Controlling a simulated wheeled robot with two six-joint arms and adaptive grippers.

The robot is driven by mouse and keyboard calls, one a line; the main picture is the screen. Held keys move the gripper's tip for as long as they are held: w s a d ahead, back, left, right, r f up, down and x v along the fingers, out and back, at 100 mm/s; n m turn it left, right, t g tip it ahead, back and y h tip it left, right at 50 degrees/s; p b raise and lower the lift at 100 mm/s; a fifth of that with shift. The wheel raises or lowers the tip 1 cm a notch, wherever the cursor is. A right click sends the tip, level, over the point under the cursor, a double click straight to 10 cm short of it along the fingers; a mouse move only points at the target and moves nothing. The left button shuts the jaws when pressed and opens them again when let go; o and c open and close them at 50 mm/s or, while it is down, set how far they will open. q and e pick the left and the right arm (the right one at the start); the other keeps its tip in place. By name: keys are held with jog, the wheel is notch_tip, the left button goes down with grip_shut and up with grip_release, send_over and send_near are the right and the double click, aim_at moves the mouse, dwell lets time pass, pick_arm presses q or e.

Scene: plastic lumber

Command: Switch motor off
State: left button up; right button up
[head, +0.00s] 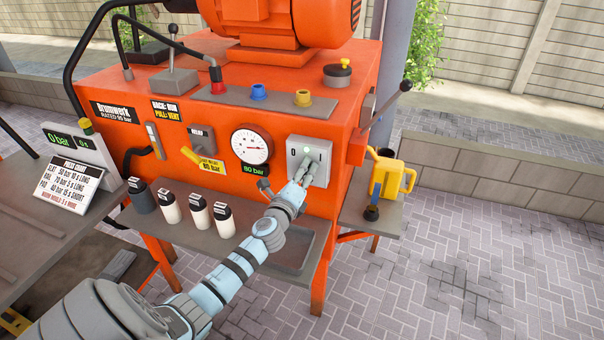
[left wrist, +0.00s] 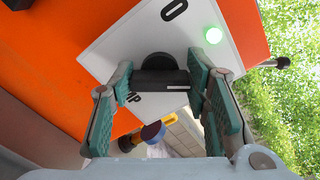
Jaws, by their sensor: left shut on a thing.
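The motor switch box (head: 320,150) is a pale plate on the front of the orange machine, right of the gauge. My left gripper (head: 303,173) is at this plate and covers part of it. In the left wrist view the gripper (left wrist: 160,80) is shut on a black rotary knob (left wrist: 155,65), with a green-padded finger on each side. A green lamp (left wrist: 213,35) glows on the plate, near a "0" mark. Lettering ending in "MP" is partly hidden by the knob and a finger. My right gripper is not in view.
The pressure gauge (head: 252,145) and a yellow lever (head: 205,160) sit left of the switch. Several bottles stand on the grey shelf below. A yellow watering can (head: 391,176) stands on a side shelf at the right. Open paving lies beyond it.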

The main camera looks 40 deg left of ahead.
pick_arm(q)
jog(key=shift+n, duration=0.4)
jog(key=shift+f+n+b, duration=0.15)
jog(key=shift+n+b, duration=0.55)
jog(key=shift+n, duration=0.5)
jog(key=n+b, duration=0.2)
jog(key=n, duration=0.2)
jog(key=shift+n, duration=0.3)
jog(key=n+b, duration=0.1)
jog(key=n, duration=0.3)
jog(key=shift+f+b, duration=0.1)
jog(key=shift+b, duration=0.25)
jog(key=shift+n+b, duration=0.35)
jog(key=shift+n, duration=0.65)
jog(key=o, duration=1.2)
jog(key=shift+c, duration=0.2)
